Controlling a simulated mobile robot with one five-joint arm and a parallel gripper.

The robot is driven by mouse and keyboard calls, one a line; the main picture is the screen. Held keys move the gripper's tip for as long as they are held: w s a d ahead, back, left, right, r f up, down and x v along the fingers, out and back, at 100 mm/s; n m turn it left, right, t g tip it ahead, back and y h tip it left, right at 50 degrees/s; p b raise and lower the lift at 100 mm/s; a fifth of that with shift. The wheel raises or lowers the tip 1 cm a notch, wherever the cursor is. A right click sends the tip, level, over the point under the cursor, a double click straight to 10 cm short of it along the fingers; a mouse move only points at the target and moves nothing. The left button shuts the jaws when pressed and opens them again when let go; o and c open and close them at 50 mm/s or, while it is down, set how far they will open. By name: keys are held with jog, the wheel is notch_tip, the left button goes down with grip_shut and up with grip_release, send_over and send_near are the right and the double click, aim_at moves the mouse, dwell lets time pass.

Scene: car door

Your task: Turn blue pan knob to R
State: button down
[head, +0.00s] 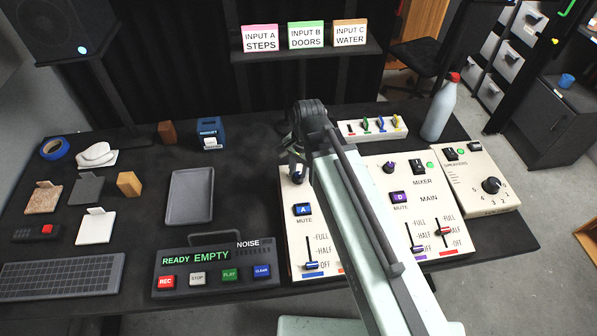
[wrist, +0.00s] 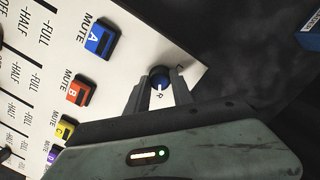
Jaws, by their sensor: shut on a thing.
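The blue pan knob (wrist: 158,76) is at the corner of the white mixer panel in the wrist view. My gripper (wrist: 160,84) is shut on it, with one grey finger on each side. A white mark on the knob faces down in that view, toward a letter that looks like R printed below it. In the head view my gripper (head: 297,168) is over the mixer's upper left corner, and little of the knob shows. The mixer panel (head: 292,238) lies partly hidden under my arm.
The blue A mute button (head: 303,209) and a fader (head: 311,265) are below the knob. A purple knob (head: 389,167) is to the right. A grey tray (head: 187,195) and a recorder box (head: 215,268) are to the left. A bottle (head: 439,110) stands at the back right.

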dwell(0.3)
jog(key=c, duration=1.1)
grip_release()
jog(key=r+p, duration=0.8)
jog(key=shift+s+d, duration=0.1)
jog(key=shift+d, duration=0.25)
jog(key=shift+f, duration=0.15)
